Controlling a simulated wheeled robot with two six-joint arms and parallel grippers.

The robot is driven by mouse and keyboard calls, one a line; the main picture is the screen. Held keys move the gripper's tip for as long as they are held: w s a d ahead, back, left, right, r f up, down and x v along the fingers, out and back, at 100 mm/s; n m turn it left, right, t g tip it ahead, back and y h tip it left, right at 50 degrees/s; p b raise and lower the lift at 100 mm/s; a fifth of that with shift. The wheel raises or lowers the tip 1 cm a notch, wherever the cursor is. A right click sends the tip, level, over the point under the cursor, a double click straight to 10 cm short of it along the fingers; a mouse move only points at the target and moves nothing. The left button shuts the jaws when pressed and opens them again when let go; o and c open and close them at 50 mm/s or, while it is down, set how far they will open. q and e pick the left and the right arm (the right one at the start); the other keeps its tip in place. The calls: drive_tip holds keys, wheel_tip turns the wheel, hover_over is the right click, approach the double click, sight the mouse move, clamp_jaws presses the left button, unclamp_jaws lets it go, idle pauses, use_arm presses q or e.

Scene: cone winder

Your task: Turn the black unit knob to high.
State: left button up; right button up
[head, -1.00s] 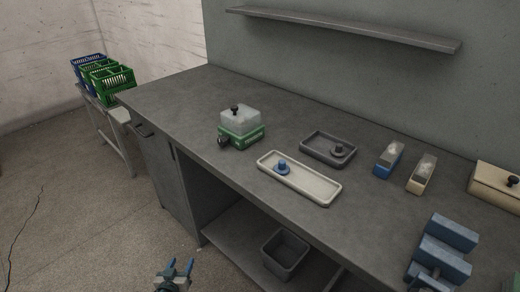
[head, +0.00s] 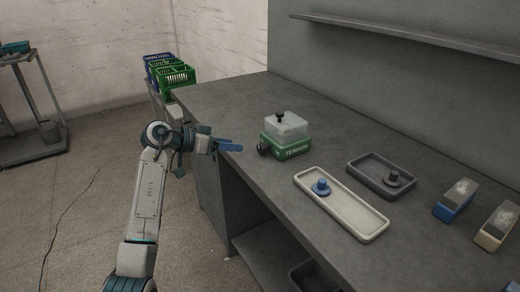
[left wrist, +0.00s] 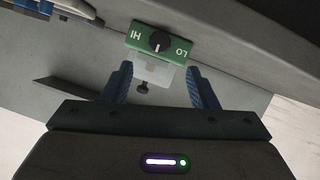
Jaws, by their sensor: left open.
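The green unit (head: 286,150) with a clear cover sits near the table's front edge in the head view. Its black knob (head: 264,149) is on the side facing my left gripper (head: 240,146). In the left wrist view the knob (left wrist: 159,43) shows between the marks HI, at picture left, and LO, at picture right. A pale pointer line on it points toward the picture bottom, between the two marks. My left gripper (left wrist: 159,68) is open and empty, its blue fingers apart from the knob and pointing at it.
A cream tray (head: 367,221) with a blue spool-like piece and a dark grey tray (head: 361,178) with a grey one lie right of the unit. Blue and cream boxes stand farther right. Green and blue baskets (head: 172,77) stand beyond the table. The table's far left is clear.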

sight(259, 148)
use_arm(q)
drive_tip(key=x, duration=0.9)
drive_tip(key=shift+w+d+f, duration=0.1)
drive_tip(key=shift+d+f, duration=0.05)
drive_tip(key=shift+d, duration=0.25)
drive_tip(key=c, duration=1)
